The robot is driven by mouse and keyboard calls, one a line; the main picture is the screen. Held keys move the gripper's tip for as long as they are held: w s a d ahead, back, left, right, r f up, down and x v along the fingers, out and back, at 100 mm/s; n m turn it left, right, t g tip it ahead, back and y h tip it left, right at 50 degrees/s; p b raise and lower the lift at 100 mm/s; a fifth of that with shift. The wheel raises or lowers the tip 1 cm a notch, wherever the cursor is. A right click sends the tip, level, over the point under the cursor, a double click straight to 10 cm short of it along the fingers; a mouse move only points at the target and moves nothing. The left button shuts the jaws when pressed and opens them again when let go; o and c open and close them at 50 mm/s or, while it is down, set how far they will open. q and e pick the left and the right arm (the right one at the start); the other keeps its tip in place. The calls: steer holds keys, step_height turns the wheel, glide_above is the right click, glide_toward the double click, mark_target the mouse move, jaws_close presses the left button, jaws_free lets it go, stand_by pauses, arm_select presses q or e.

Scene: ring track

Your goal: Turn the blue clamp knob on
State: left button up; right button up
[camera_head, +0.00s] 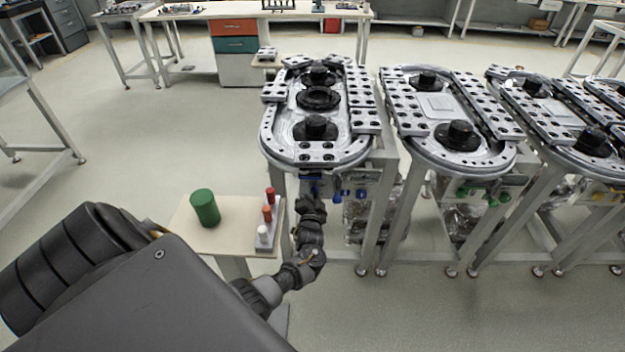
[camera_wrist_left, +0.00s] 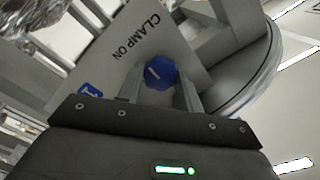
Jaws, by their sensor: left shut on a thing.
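The blue clamp knob (camera_wrist_left: 161,74) is a round blue knob with a white line mark, on a light panel (camera_wrist_left: 140,42) printed "CLAMP ON". My left gripper (camera_wrist_left: 160,88) is shut on the knob, one finger on each side of it. In the head view my left gripper (camera_head: 313,192) reaches the front panel of the nearest ring track (camera_head: 275,147), and which blue part there is the held knob is hard to tell. My right gripper is in neither view.
A small side table (camera_head: 185,228) left of my gripper carries a green cylinder (camera_head: 205,207) and a rack with red, orange and white pegs (camera_head: 267,215). More blue knobs (camera_head: 360,194) sit on the panel's right. Other ring tracks (camera_head: 455,155) stand to the right.

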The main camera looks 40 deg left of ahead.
arm_select(q)
steer(key=shift+w, duration=0.1)
steer(key=o, duration=1)
steer(key=shift+d, duration=0.1)
steer(key=v, duration=1)
steer(key=shift+s+d, duration=0.25)
steer(key=shift+s, duration=0.05)
